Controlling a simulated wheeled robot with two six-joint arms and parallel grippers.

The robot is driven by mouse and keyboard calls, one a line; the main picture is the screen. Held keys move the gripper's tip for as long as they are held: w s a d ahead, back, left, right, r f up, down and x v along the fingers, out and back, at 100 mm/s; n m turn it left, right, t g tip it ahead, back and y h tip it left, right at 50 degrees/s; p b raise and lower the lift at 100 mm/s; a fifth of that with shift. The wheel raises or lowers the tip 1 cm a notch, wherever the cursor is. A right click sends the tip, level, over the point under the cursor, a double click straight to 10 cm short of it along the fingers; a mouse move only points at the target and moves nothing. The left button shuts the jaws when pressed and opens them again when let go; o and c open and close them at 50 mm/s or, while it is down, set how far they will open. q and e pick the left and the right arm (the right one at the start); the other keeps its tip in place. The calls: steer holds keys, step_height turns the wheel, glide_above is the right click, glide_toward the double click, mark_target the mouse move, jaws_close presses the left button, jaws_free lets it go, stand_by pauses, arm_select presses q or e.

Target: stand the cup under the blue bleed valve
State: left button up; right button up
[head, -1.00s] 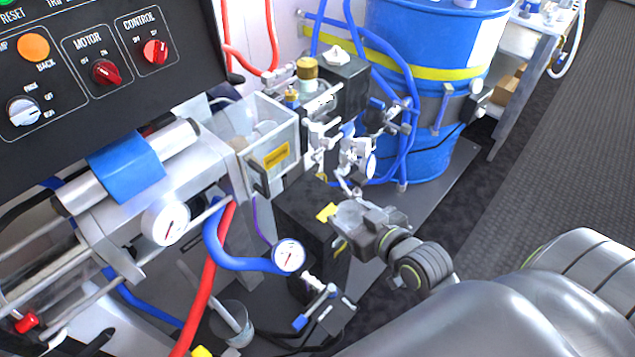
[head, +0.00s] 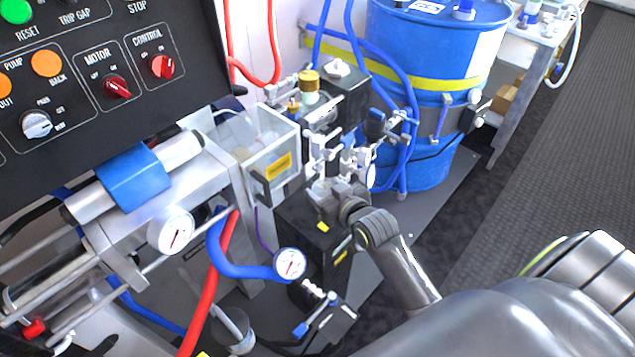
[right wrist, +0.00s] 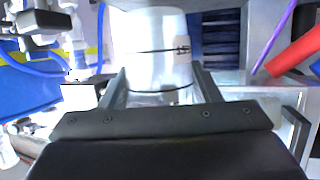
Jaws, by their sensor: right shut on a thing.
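The clear cup (head: 321,187) is in my right gripper (head: 326,194), in front of the valve manifold in the head view. In the right wrist view the cup (right wrist: 155,50) stands between the two fingers (right wrist: 160,88), which are shut on it. It has dark marking lines on its side. The cup is close below the silver valves (head: 325,150) of the manifold; I cannot tell whether it touches the dark block under it. The blue bleed valve is hard to make out among the crowded fittings. My left gripper is not in view.
A black block (head: 310,235) with yellow labels stands below the manifold. A clear tank (head: 272,150) is left of it, a blue drum (head: 430,60) behind right. A gauge (head: 290,263), blue and red hoses, and a blue-handled valve (head: 301,329) lie in front.

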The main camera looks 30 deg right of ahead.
mark_target(320, 186)
steer(key=w, duration=0.4)
steer(key=shift+a+r, duration=0.1)
steer(key=shift+f, duration=0.9)
steer(key=shift+s+r, duration=0.1)
steer(key=o, duration=1)
